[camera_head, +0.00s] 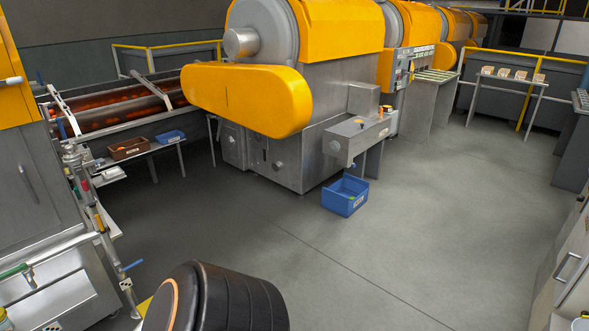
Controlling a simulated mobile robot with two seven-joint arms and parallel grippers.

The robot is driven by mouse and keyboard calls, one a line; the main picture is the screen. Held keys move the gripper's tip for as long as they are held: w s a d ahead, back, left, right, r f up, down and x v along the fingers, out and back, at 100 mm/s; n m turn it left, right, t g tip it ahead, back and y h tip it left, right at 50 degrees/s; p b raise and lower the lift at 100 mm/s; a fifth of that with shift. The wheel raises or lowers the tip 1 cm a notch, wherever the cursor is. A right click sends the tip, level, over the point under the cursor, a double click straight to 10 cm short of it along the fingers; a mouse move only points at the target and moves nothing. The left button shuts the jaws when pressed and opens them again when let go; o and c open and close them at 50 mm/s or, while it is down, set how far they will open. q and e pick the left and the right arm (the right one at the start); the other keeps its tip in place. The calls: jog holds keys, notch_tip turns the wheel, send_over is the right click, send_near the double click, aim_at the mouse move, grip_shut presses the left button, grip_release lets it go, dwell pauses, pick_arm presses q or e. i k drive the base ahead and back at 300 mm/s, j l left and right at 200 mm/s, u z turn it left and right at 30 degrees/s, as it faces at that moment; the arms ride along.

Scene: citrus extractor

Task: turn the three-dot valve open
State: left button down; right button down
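Several valves sit on the pipework at the left. One with a blue lever (132,265) is on the lower pipe near the grey cabinet, and one with a green lever (14,270) is at the far left edge. Another blue handle (62,128) shows higher up, by the upright pipe. Neither gripper is in view. A black rounded part of my own body fills the bottom, left of centre.
An extractor with a yellow guard (246,98) stands at centre. A blue crate (345,196) is on the floor before it. A conveyor with orange fruit (115,112) runs behind the pipework. White drawers (567,270) line the right edge. The grey floor (400,245) between is clear.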

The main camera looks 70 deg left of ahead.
aim_at(121, 271)
jog(key=u, duration=1.2)
jog(key=j+u, duration=0.15)
jog(key=u, duration=0.3)
jog(key=i+j+u, duration=0.1)
jog(key=u, duration=0.4)
jog(key=i+j+u, duration=0.1)
jog(key=u, duration=0.35)
jog(key=i+j+u, duration=0.65)
jog(key=i+u, duration=0.25)
jog(key=i, duration=0.15)
jog(key=k, duration=0.85)
jog(key=k+u, duration=0.1)
jog(key=u, duration=0.3)
jog(key=k+u, duration=0.1)
jog(key=u, duration=0.25)
jog(key=k+j+u, duration=0.1)
jog(key=u, duration=1.75)
jog(key=k+l, duration=0.1)
jog(key=l, duration=0.2)
jog(key=l+u, duration=0.1)
jog(key=l, duration=0.2)
jog(key=k+l, duration=0.15)
jog(key=l, duration=0.15)
